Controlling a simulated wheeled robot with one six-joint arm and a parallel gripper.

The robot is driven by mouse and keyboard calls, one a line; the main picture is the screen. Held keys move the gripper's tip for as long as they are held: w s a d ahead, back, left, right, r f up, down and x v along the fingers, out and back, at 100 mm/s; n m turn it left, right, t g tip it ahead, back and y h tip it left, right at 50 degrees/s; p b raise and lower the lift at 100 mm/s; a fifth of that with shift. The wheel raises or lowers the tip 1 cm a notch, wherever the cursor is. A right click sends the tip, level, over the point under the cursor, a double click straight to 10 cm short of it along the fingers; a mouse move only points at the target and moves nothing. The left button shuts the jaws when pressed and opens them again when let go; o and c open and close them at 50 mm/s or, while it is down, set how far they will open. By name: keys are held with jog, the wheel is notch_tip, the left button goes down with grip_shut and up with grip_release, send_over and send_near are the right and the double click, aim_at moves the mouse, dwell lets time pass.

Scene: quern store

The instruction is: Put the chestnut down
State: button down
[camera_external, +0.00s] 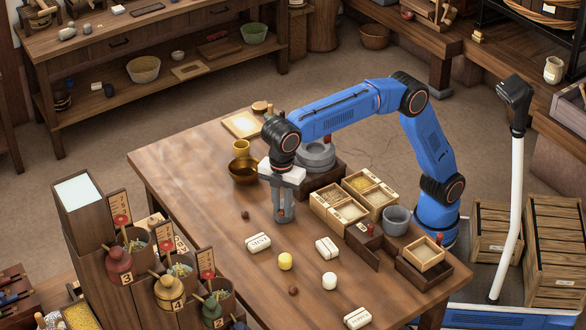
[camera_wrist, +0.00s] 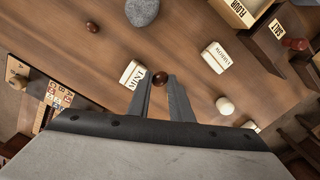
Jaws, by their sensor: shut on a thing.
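In the wrist view my gripper (camera_wrist: 160,82) is shut on a small dark brown round chestnut (camera_wrist: 160,78), held between the fingertips. In the outside view my gripper (camera_external: 284,216) points down over the middle of the wooden table (camera_external: 190,165), and the chestnut in it cannot be made out. The white packet marked MINT (camera_external: 258,243) lies just in front of the gripper; it also shows in the wrist view (camera_wrist: 132,75) left of the fingers. I cannot tell how high the chestnut is above the table.
A yellow ball (camera_external: 285,261), a white ball (camera_external: 329,281), a small brown nut (camera_external: 293,290) and another (camera_external: 245,214) lie around. More packets (camera_external: 327,247) lie to the right. Divided boxes (camera_external: 340,212) and a grey cup (camera_external: 397,220) stand behind right. The table's left part is mostly bare.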

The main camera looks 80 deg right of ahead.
jog(key=w+d+r+m, duration=0.1)
jog(key=w+d+m, duration=0.2)
jog(key=w+d, duration=0.9)
jog(key=m, duration=0.3)
send_near(245, 163)
jog(key=s+a+r, duration=0.1)
jog(key=a+r, duration=0.3)
jog(key=a, duration=0.1)
jog(key=shift+d+f, duration=0.15)
jog(key=shift+f, duration=4.95)
jog(key=c, duration=1.5)
grip_release()
jog(key=shift+r, duration=3.5)
